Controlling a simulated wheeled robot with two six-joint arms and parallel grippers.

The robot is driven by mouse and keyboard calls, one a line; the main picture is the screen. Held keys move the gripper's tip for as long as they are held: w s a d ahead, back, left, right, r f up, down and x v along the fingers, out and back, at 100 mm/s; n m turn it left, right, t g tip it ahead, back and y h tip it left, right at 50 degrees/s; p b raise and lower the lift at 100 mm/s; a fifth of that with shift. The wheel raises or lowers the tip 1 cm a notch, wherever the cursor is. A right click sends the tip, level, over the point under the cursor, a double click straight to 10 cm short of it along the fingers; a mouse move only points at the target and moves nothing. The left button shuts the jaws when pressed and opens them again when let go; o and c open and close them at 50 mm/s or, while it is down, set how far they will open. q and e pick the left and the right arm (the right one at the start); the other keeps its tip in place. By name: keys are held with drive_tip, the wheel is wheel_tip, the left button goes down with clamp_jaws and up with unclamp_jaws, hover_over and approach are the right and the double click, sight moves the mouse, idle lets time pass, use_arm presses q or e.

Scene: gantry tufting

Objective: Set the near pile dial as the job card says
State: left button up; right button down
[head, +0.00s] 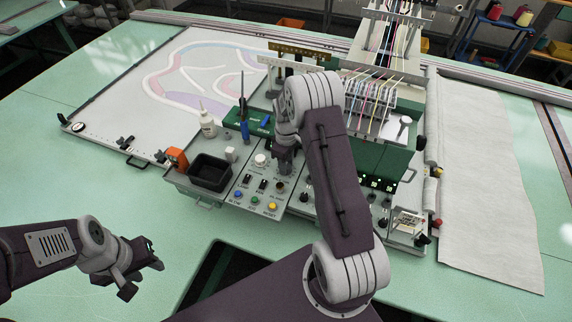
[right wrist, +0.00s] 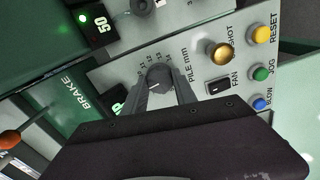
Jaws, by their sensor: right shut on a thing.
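The pile dial is a dark round knob (right wrist: 157,80) with a light pointer mark, on a grey panel with a printed number scale and "PILE mm" in the right wrist view. My right gripper (right wrist: 162,93) is shut on it, a finger at each side; the exact setting is too small to read. In the head view my right gripper (head: 284,160) reaches down to the console, and my arm hides the dial. My left gripper (head: 145,270) is open and empty above the green table at lower left.
Close to the dial are the brass SHOT button (right wrist: 219,51), the FAN switch (right wrist: 218,86) and the RESET button (right wrist: 262,34). A black tray (head: 209,173) and a glue-like bottle (head: 207,122) stand left of my right gripper. Threads run to the tufting head (head: 372,100).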

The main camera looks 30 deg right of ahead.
drive_tip(key=m+b, duration=0.1)
drive_tip(key=m, duration=0.5)
drive_tip(key=shift+m, duration=0.3)
drive_tip(key=m, duration=0.5)
drive_tip(key=shift+m, duration=0.4)
drive_tip(key=c, duration=1)
unclamp_jaws()
drive_tip(key=shift+r, duration=0.1)
